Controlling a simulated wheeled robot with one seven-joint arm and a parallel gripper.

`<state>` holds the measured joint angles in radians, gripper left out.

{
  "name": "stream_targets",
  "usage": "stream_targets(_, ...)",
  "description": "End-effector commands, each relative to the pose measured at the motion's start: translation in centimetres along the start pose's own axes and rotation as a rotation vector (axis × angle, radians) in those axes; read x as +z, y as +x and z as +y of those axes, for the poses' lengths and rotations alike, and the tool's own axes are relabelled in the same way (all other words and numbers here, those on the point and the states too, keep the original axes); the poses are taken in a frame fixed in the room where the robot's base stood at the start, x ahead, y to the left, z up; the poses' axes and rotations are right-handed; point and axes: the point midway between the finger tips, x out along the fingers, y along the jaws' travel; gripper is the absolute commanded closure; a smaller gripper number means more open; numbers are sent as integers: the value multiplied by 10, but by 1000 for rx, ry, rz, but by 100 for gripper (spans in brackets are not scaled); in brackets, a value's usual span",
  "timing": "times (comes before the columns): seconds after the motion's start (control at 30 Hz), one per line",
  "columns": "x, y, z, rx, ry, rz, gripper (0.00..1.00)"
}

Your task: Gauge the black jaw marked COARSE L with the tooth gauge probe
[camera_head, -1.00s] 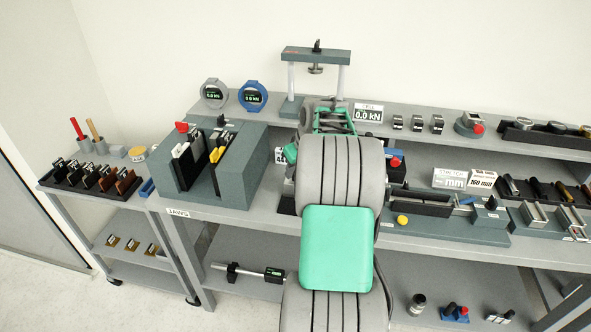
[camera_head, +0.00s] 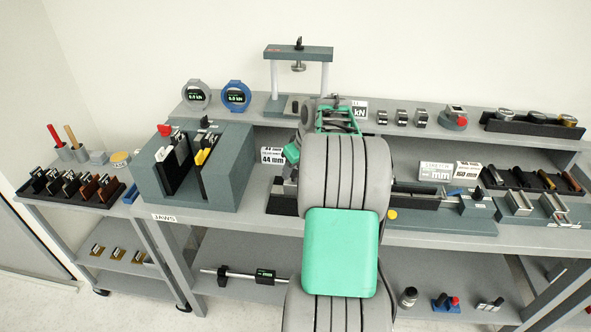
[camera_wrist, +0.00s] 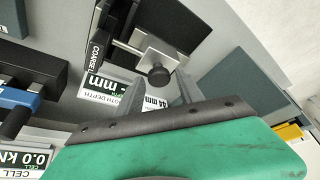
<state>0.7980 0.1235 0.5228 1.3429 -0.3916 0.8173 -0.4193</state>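In the wrist view the black jaw marked COARSE L (camera_wrist: 98,45) sits upper left, in the tooth gauge. The gauge's probe, a metal block (camera_wrist: 150,48) with a rod and black knob (camera_wrist: 158,76), lies beside it to the right. My gripper (camera_wrist: 158,88) has its grey fingers apart, with the knob between them in the picture; I cannot tell contact. The TOOTH DEPTH sign (camera_wrist: 105,88) shows "mm" and is partly covered by a finger. In the head view my arm hides the gripper and the jaw.
A blue-handled item (camera_wrist: 20,97) and the cell sign (camera_wrist: 25,158) lie left in the wrist view. In the head view the grey twin-slot block (camera_head: 232,165) stands left of my arm, and the press frame (camera_head: 299,52) behind it. Shelves flank my arm closely.

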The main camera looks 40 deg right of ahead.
Motion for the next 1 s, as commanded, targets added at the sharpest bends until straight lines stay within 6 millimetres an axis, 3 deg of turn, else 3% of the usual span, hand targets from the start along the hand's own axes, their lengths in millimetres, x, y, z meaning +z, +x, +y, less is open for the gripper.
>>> stream_targets(0.37, 1, -4, 1, 1, 2, 0, 49)
stream_targets(0.7, 0, -66, 2, 3, 2, 2, 49)
stream_targets(1.0, 1, -78, 1, 0, 2, -1, 49)
